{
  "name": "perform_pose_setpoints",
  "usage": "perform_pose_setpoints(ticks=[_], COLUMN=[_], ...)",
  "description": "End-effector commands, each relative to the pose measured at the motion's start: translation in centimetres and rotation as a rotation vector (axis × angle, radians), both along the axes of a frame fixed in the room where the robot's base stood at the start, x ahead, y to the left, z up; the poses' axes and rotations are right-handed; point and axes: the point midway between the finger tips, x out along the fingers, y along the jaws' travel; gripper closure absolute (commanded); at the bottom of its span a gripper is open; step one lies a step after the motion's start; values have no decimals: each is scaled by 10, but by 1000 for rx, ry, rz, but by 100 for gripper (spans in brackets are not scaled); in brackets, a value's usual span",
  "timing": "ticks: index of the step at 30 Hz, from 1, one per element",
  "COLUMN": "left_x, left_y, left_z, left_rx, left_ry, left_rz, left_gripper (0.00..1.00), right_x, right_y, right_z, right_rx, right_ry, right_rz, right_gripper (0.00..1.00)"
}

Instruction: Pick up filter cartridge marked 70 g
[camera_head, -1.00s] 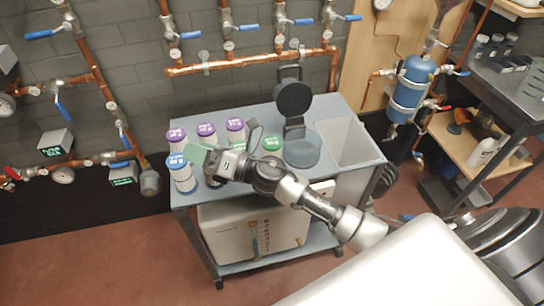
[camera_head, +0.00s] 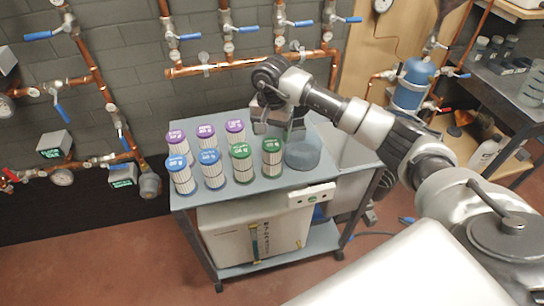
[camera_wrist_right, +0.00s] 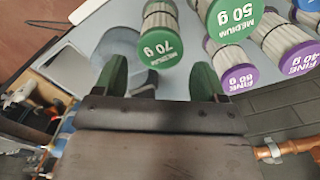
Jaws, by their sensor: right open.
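The filter cartridge marked 70 g (camera_wrist_right: 160,47) has a green cap reading MEDIUM and a white pleated body. In the head view it is the right green-capped cartridge (camera_head: 272,158), upright on the cart beside the clear bowl. My right gripper (camera_head: 270,124) is above and behind it. In the right wrist view, the green fingers of my right gripper (camera_wrist_right: 160,80) are spread and empty, with the 70 g cap just beyond the gap between them. No contact shows. My left gripper is not in view.
The green-capped 50 g cartridge (camera_wrist_right: 235,17) stands close beside it. Purple-capped (camera_head: 205,133) and blue-capped cartridges (camera_head: 211,170) stand to the left on the grey cart top (camera_head: 235,193). The clear bowl (camera_head: 302,155) is to the right. Copper pipes (camera_head: 240,64) run along the wall behind.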

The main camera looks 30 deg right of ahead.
Motion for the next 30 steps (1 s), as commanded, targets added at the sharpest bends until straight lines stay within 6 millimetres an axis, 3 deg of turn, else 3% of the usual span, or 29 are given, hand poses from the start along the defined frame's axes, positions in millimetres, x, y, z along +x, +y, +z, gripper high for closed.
perform_pose_setpoints(ticks=[3, 11, 18, 27, 30], left_x=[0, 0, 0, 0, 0], left_y=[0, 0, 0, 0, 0], left_z=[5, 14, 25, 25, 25], left_rx=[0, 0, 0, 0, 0], left_ry=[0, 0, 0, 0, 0], left_rz=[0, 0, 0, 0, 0], left_gripper=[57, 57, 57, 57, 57], right_x=[0, -2, -3, -3, -3], right_y=[1, 2, 3, 3, 3], right_z=[-17, -38, -73, -79, -79], right_rx=[4, 6, 6, 5, 5], right_ry=[2, 3, 1, -2, -2], right_rz=[-1, -1, -3, -1, -1], right_gripper=[29, 29, 29, 29, 43])
